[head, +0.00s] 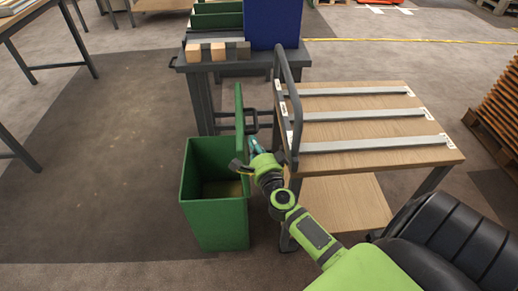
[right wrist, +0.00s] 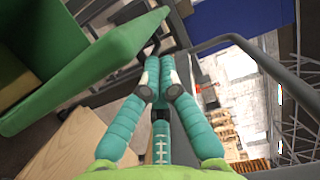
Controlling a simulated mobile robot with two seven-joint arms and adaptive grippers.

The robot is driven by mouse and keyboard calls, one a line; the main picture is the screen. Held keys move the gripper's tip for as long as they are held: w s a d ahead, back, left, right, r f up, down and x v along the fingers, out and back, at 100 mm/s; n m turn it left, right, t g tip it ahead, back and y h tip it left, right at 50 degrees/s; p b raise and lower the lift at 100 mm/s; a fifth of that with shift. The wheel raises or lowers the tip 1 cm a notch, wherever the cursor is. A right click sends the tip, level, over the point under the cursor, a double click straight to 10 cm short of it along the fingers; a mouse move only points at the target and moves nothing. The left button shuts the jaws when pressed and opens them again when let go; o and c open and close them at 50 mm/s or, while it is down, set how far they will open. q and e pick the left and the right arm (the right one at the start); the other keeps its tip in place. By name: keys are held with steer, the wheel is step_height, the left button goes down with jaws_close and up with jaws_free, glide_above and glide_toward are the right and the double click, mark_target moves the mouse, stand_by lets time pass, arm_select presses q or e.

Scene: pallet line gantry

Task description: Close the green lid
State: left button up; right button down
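The green lid (head: 240,120) stands upright, nearly edge-on, at the right side of the open green bin (head: 216,224). It also shows in the right wrist view as a large slanted green panel (right wrist: 85,70). My right gripper (head: 254,146) is just to the right of the lid, on its outer side. In the right wrist view its teal fingers (right wrist: 160,72) come together at the tips, with nothing seen between them. The lid is left of the fingers there; I cannot tell if they touch. My left gripper is not in view.
A wooden-topped cart (head: 375,165) with grey bars and a dark handle rail (head: 290,110) stands close right of my right arm. Behind the bin is a grey table (head: 262,60) with wooden blocks (head: 205,51) and a blue box (head: 272,24). Floor left of the bin is clear.

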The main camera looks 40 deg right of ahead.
steer(key=shift+w+d, duration=0.15)
steer(key=shift+w, duration=0.4)
